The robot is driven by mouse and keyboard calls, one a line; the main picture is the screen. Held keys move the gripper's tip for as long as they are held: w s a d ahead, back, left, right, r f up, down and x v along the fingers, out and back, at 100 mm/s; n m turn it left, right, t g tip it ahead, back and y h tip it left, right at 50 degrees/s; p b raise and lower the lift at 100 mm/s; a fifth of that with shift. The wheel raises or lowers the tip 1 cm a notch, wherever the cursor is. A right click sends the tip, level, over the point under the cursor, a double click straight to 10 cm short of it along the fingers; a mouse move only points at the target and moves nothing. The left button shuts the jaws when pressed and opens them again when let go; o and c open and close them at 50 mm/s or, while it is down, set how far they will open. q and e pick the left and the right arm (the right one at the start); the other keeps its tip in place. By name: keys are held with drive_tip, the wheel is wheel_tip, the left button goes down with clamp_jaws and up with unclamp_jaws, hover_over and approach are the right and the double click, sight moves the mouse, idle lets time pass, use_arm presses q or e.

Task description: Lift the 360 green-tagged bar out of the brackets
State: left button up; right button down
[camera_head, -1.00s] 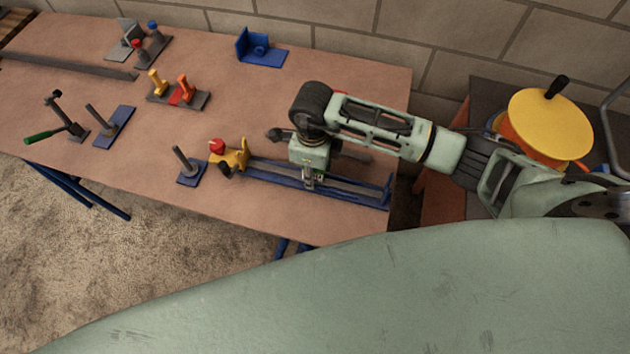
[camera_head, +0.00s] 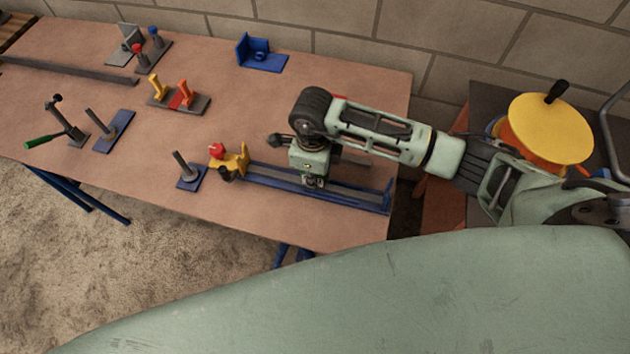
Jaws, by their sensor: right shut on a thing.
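A long grey bar (camera_head: 350,191) lies in the long blue bracket fixture (camera_head: 387,197) near the front right of the table. My right gripper (camera_head: 315,183) comes down from above at about the middle of the bar and is shut on it. The fingertips are small and partly hidden by the gripper body. No green tag or number can be read on the bar now. The bar looks level and low in the fixture; I cannot tell whether any gap lies under it. My left gripper is not in view.
A yellow clamp with a red knob (camera_head: 230,158) stands at the fixture's left end, beside a blue plate with a post (camera_head: 190,178). More fixtures stand farther left on the brown table (camera_head: 265,115). A yellow round lid (camera_head: 551,128) is at the right.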

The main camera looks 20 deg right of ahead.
drive_tip(key=shift+r, duration=0.15)
drive_tip(key=shift+r, duration=0.1)
drive_tip(key=shift+r+p, duration=0.7)
drive_tip(key=shift+r, duration=0.05)
drive_tip(key=shift+r+p, duration=1.55)
drive_tip(key=shift+r, duration=0.9)
drive_tip(key=shift+r, duration=0.1)
